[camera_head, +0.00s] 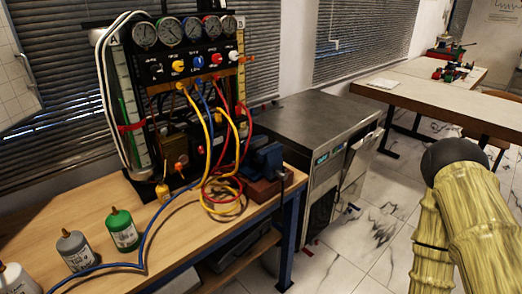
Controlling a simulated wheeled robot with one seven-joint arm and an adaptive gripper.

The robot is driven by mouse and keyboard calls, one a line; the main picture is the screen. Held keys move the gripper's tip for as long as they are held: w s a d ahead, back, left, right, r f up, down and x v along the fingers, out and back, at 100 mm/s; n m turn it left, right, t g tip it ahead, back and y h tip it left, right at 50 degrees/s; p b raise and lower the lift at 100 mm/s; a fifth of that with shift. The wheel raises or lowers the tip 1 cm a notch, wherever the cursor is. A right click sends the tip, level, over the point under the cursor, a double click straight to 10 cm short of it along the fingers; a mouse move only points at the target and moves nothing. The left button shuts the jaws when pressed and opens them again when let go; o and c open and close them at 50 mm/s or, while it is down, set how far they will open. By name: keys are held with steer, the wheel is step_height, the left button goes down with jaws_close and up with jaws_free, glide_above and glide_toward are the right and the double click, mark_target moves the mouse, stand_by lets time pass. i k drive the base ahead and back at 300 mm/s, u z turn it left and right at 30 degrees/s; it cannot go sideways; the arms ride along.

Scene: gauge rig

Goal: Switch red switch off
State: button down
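The gauge rig (162,130) stands on the wooden bench at left centre, with a row of round dials along its top. Below the dials is a black panel with a red knob (215,58) between a blue knob (198,62) and a white one (232,56). A yellow knob (178,66) is to their left. A small red part (200,150) also shows low on the rig, partly among the hoses. I cannot tell which red part is the switch, or its position. My gripper is not in view; yellow bamboo-patterned links of my arm show at right, well away from the rig.
Yellow, red and blue hoses (215,130) hang in front of the rig. A blue vise (267,160) sits at the bench's right end. Green (122,230) and grey (75,252) bottles stand at front left. A metal cabinet (315,115) is behind; marble floor lies open at right.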

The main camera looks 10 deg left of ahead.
mark_target(201, 151)
steer(key=z, duration=0.2)
steer(key=k, duration=0.6)
steer(key=u, duration=0.9)
steer(key=i, duration=0.5)
